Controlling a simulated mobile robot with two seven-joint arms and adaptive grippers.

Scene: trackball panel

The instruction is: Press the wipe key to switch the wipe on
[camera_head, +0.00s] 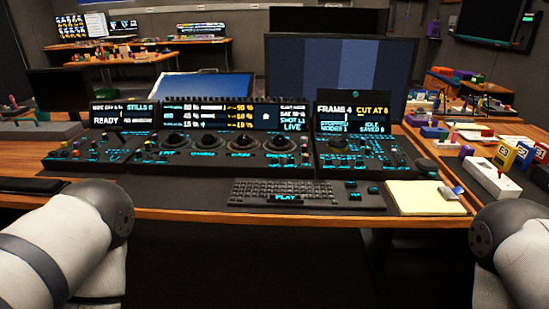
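A black control panel (230,158) with several trackballs and lit cyan labels stands along the desk. Its middle screen (235,115) shows bars, numbers and "LIVE". A left screen (120,115) reads "READY", and a right screen (352,110) reads "FRAMES" and "CUT AT". The keys are too small to tell which one is the wipe key. Only my arm links show, white and grey, at the lower left and lower right corners. Both grippers are out of view.
A black keyboard (285,192) lies at the desk's front edge, with a yellow notepad (425,197) right of it. A large monitor (340,75) stands behind the panel. Coloured boxes (505,155) and a white box (490,178) crowd the right side. Open floor lies in front.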

